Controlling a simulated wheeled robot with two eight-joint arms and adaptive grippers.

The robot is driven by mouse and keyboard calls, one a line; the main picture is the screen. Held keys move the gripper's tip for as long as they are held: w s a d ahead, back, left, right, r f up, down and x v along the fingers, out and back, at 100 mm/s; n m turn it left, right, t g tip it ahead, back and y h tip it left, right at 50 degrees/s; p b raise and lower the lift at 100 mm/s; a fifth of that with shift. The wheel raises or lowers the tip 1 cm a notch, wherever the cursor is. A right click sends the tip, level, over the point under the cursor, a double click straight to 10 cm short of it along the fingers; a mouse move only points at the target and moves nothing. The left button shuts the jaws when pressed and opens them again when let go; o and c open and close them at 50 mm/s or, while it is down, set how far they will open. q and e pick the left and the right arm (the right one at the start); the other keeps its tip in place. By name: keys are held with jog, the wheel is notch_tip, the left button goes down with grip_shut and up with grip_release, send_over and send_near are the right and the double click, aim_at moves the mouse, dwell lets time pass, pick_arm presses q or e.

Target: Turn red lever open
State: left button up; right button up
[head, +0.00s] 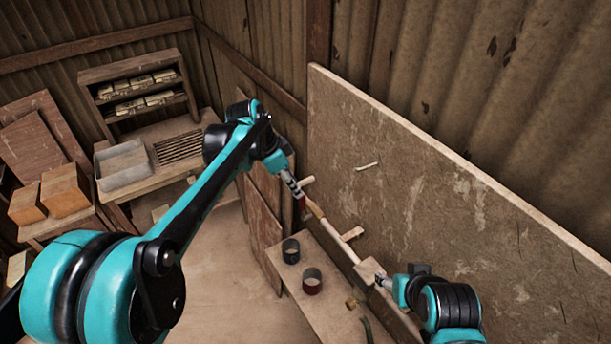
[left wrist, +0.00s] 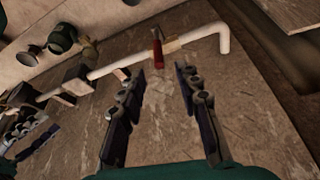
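The red lever (left wrist: 157,50) shows in the left wrist view, standing across a pale pipe (left wrist: 110,68) beside a wooden block. In the head view the red lever (head: 303,206) is a small patch just below my left gripper, partly hidden. My left gripper (head: 293,187) is open; in the left wrist view its two fingers (left wrist: 160,88) are spread with nothing between them, and the lever lies just beyond the tips, apart from them. My right gripper (head: 380,278) is low on the right beside the pipe's lower end; whether its fingers are shut is unclear.
A large scuffed panel (head: 420,190) rises behind the pipe. At left are a shelf, a grey tray (head: 124,164) and brown boxes (head: 66,190). The floor between is clear.

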aim_at(303, 197)
pick_arm(q)
jog(key=x, duration=0.7)
jog(key=shift+w+d+f+p, duration=0.1)
jog(key=shift+w+f+p, duration=0.1)
jog(key=shift+p, duration=0.2)
jog(key=shift+s+r, duration=0.15)
jog(key=shift+s, duration=0.25)
jog(key=shift+w, duration=0.15)
grip_shut()
pick_arm(e)
jog(key=shift+s+r, duration=0.1)
jog(key=shift+r, duration=0.4)
